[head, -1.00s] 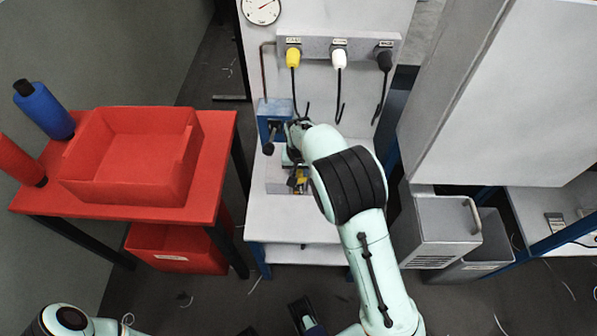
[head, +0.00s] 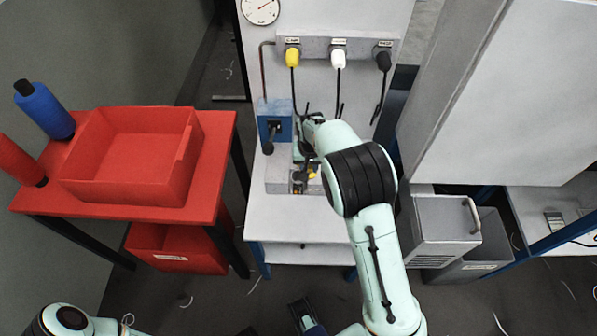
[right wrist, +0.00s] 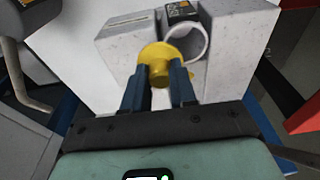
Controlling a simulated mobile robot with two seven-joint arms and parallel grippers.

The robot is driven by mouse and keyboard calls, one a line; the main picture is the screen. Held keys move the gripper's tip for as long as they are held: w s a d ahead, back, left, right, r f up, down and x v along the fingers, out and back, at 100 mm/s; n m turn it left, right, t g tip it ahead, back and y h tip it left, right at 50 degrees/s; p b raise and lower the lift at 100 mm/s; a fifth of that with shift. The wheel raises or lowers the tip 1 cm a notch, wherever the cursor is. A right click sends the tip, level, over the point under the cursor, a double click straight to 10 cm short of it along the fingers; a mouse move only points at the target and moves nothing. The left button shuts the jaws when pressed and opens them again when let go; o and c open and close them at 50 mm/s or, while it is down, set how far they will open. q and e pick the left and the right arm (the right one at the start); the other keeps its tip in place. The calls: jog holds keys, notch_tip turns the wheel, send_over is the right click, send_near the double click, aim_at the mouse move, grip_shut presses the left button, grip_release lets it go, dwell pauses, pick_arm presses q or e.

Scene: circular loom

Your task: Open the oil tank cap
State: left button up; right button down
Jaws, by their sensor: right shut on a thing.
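My right gripper (head: 308,173) is over the light grey oil tank block (head: 277,181) on the table. It is shut on the yellow cap, which shows between the fingertips in the right wrist view (right wrist: 160,57). The tank's round pale neck (right wrist: 187,44) is beside the cap, on its right in that view, with its opening uncovered. The cap appears off the neck and overlaps its edge in the picture. My left arm is at the lower left of the head view. A dark part at the bottom centre may be my left gripper (head: 304,316), but its jaw state is unclear.
A blue box (head: 275,121) with a black knob stands behind the tank. Yellow, white and black plugs with cables hang from the panel (head: 338,45) above. A red table with a red bin (head: 130,180) is on the left. The front of the white table is clear.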

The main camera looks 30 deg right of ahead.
jog(key=shift+w+d+f, duration=0.1)
jog(key=shift+w+d, duration=0.1)
jog(key=shift+d, duration=0.75)
jog(key=shift+w+d, duration=0.5)
jog(key=shift+w, duration=0.15)
jog(key=shift+w+d, duration=0.4)
jog(key=shift+w, duration=0.3)
jog(key=c, duration=0.8)
grip_release()
jog(key=shift+o, duration=0.2)
jog(key=shift+a, duration=0.15)
jog(key=shift+a, duration=0.2)
